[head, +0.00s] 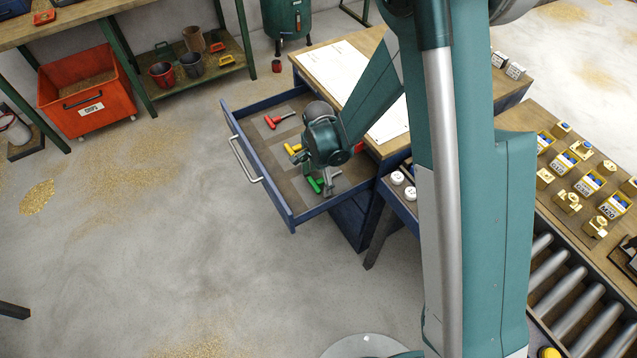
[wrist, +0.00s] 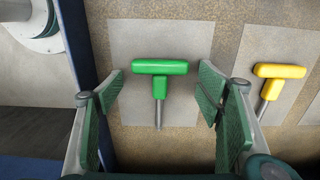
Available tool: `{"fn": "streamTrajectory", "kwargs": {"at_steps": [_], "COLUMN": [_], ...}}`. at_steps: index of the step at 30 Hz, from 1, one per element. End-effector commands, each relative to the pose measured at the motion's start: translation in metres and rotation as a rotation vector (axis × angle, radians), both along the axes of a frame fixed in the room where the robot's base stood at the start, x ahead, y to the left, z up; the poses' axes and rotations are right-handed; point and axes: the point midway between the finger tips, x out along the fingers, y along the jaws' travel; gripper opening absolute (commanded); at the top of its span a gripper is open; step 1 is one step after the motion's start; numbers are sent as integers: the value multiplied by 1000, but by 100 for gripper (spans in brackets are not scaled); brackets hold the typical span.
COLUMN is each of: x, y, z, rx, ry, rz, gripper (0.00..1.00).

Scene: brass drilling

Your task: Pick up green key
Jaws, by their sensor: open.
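The green key (wrist: 160,67) has a T-shaped handle and a grey metal shank. It lies on a light grey patch in the open drawer (head: 258,178), and it also shows in the head view (head: 314,184), partly covered by my gripper. My gripper (wrist: 162,88) is open, with one finger to the left of the key and one to the right. Both fingers appear apart from the key. My gripper also shows over the drawer in the head view (head: 326,186). I cannot tell its exact height above the key.
A yellow key (wrist: 280,71) lies to the right of the green one in the wrist view. A red key (head: 280,119) lies farther back in the drawer. The drawer's blue front wall (head: 262,170) and the wooden tabletop (head: 335,70) border the space.

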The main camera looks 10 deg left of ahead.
Motion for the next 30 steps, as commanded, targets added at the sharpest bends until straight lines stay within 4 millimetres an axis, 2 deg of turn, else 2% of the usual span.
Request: {"fn": "streamTrajectory", "kwargs": {"at_steps": [7, 14, 25, 30], "x": [0, 0, 0, 0], "y": [0, 0, 0, 0], "z": [0, 0, 2, 10], "rx": [0, 0, 0, 0], "ry": [0, 0, 0, 0], "rz": [0, 0, 0, 0], "gripper": [66, 36, 35, 35]}}
